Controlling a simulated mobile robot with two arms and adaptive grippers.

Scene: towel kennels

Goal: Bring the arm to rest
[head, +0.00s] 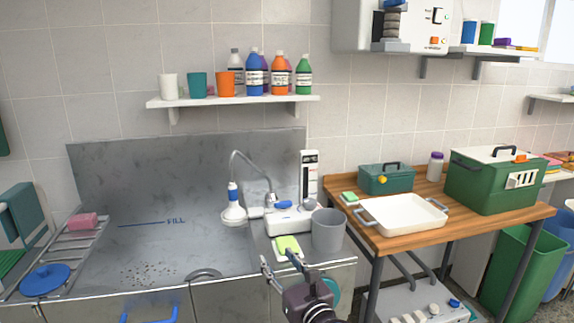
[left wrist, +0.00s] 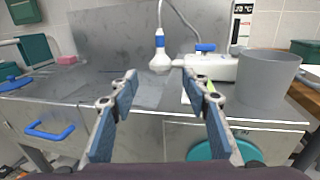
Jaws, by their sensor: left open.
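My left gripper (head: 278,258) is in front of the steel sink counter, low in the middle of the head view. Its two fingers stand apart with nothing between them. In the left wrist view the open left gripper (left wrist: 160,82) points at the sink's front edge. The shower head (left wrist: 160,62) shows beyond the fingertips, apart from them. A green-and-white item (head: 287,245) lies on the counter just past the gripper; a finger partly hides it in the wrist view. My right gripper does not show.
A grey bucket (head: 328,232) stands on the counter right of the gripper, close to it. A wooden table (head: 400,238) with a white tray (head: 404,215) is farther right. A rack (head: 70,248) with a pink block is at the left. The sink basin (head: 180,255) holds dark specks.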

